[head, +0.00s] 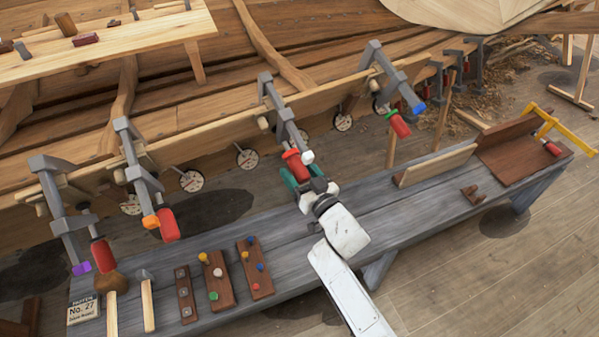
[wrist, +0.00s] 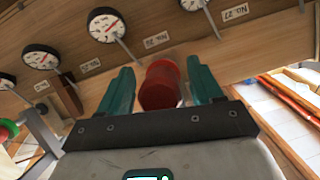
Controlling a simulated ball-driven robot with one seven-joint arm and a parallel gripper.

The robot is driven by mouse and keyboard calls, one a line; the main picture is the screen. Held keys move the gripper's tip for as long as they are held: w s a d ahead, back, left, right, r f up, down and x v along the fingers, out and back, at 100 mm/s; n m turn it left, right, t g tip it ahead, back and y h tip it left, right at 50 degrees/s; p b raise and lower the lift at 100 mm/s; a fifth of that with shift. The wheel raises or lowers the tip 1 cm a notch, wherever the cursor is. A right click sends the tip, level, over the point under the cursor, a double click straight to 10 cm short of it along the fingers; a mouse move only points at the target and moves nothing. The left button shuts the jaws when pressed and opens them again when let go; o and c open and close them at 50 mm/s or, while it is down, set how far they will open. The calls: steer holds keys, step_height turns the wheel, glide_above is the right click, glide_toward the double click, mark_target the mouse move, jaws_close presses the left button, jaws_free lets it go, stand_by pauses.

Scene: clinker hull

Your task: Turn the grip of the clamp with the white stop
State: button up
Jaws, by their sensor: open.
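The clamp with the white stop (head: 284,118) is a grey bar clamp on the hull plank, mid-picture in the head view. Its white stop (head: 308,157) sits at the lower end of the bar, beside its red grip (head: 294,164). My gripper (head: 302,175) is at this grip, with its teal fingers open. In the wrist view, the red grip (wrist: 162,86) stands between the two fingers of my gripper (wrist: 161,80), with a narrow gap visible on each side. The white stop does not show clearly in the wrist view.
Similar clamps stand along the plank, with orange (head: 151,222), purple (head: 82,268), green (head: 391,114) and blue (head: 419,108) stops. Round dials (wrist: 106,25) hang on the hull. Below lies a grey bench (head: 360,208) with mallets (head: 147,300) and peg boards (head: 217,278).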

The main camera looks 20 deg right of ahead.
steer(key=shift+c, duration=0.5)
steer(key=c, duration=0.9)
steer(key=b, duration=0.2)
steer(key=shift+f+n+b, duration=0.25)
steer(key=shift+n+b, duration=0.05)
steer(key=shift+b, duration=0.05)
steer(key=shift+f+h+b, duration=0.1)
steer(key=shift+h+b, duration=0.2)
steer(key=shift+b, duration=0.35)
steer(key=n+b, duration=0.1)
steer(key=b, duration=0.3)
steer(key=shift+f+h+b, duration=0.1)
steer(key=shift+h+b, duration=0.2)
steer(key=shift+b, duration=0.1)
steer(key=b, duration=0.2)
steer(key=n+h+b, duration=0.1)
steer(key=b, duration=0.2)
steer(key=shift+d+r+n, duration=0.1)
steer(key=shift+r+n, duration=0.15)
steer(key=shift+n, duration=0.05)
steer(key=shift+h+b, duration=0.3)
steer(key=shift+b, duration=0.05)
steer(key=shift+r+b, duration=0.2)
steer(key=shift+b, duration=0.25)
